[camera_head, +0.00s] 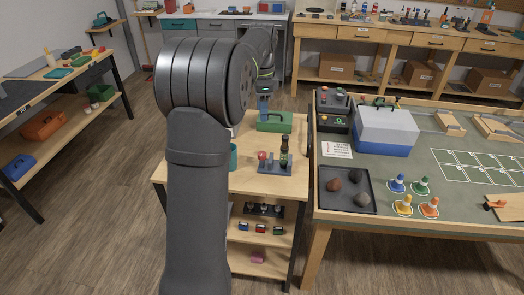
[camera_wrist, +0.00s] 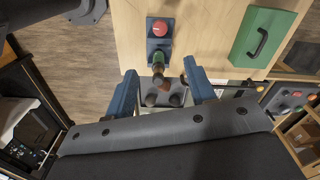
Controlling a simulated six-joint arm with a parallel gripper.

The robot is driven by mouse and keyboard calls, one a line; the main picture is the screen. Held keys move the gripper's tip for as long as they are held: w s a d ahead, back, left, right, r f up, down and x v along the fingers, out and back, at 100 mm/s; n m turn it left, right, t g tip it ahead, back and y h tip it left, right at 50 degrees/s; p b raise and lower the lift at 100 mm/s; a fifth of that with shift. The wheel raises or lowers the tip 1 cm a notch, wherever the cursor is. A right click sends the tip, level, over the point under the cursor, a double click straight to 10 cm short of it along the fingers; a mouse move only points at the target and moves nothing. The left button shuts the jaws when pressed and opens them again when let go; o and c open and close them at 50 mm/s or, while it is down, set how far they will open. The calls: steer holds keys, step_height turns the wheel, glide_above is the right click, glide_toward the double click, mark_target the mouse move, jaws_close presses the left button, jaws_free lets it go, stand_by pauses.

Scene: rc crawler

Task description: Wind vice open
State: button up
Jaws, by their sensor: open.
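A small blue-grey vice (camera_head: 274,167) with a red round knob (camera_head: 262,155) at its left end stands on the wooden bench. An upright dark cylinder with a green band (camera_head: 284,150), like a shock absorber, is at its right end. In the wrist view the red knob (camera_wrist: 160,28) is at the top, with the dark green cylinder (camera_wrist: 158,62) below it. My gripper (camera_wrist: 160,67) is open, its blue fingers apart and empty. The cylinder shows between them in the picture, and the knob lies beyond the fingertips. In the head view my gripper (camera_head: 264,108) hangs above the bench, behind the vice.
A green case (camera_head: 275,122) stands behind the vice, and a teal cup (camera_head: 233,157) is at the left, partly hidden by my arm. The right table holds a rock tray (camera_head: 328,202), a blue-white box (camera_head: 388,130) and a button box (camera_head: 333,107). The bench front is clear.

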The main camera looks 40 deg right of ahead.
mark_target(262, 153)
step_height(262, 153, down, 17)
steer(key=shift+f, duration=0.2)
stand_by(0.3)
steer(key=c, duration=0.9)
steer(key=shift+c, duration=0.3)
